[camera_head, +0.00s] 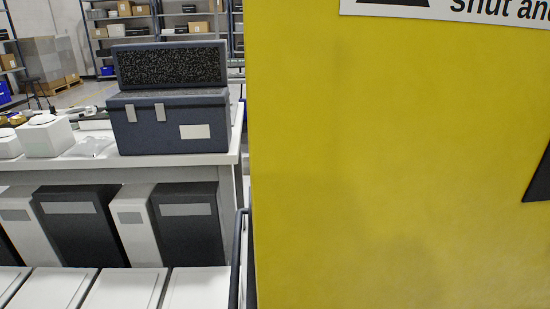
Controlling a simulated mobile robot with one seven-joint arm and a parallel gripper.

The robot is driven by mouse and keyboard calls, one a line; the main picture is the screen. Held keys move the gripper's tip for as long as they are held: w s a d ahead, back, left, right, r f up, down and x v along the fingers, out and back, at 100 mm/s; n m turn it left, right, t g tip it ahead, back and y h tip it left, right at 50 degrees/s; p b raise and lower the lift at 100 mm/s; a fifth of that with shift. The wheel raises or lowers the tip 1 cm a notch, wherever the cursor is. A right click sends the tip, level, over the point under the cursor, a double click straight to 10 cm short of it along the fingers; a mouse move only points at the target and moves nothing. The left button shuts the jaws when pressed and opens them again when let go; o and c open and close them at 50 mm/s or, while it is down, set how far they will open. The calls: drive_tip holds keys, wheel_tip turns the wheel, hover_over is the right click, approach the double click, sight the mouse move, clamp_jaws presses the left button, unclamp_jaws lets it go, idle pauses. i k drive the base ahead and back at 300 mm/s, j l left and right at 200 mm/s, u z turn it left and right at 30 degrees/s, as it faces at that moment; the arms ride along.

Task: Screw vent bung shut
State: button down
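No vent bung can be made out in the head view. A large yellow panel (390,170) fills the right half of the picture and hides whatever lies behind it. A white label (450,12) at its top edge carries part of a black symbol and cut-off text that seems to read "shut and". Part of another black shape (540,180) shows at the panel's right edge. My gripper is not in the picture.
A dark case (165,125) with an open foam-lined lid stands on a white bench (130,161) at left. White blocks (45,137) sit beside it. Black and white binder-like boxes (80,225) stand below. Shelving (160,22) and cartons are behind.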

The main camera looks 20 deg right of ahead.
sight(246, 170)
drive_tip(key=i+j+z, duration=0.25)
drive_tip(key=j+z, duration=0.5)
drive_tip(key=k+j+z, duration=0.15)
drive_tip(key=k+j, duration=0.25)
drive_tip(key=i+j+u, duration=0.1)
drive_tip(key=j, duration=0.6)
drive_tip(key=i+j+u, duration=0.15)
drive_tip(key=j, duration=0.15)
drive_tip(key=i+j+u, duration=0.1)
drive_tip(key=j, duration=0.25)
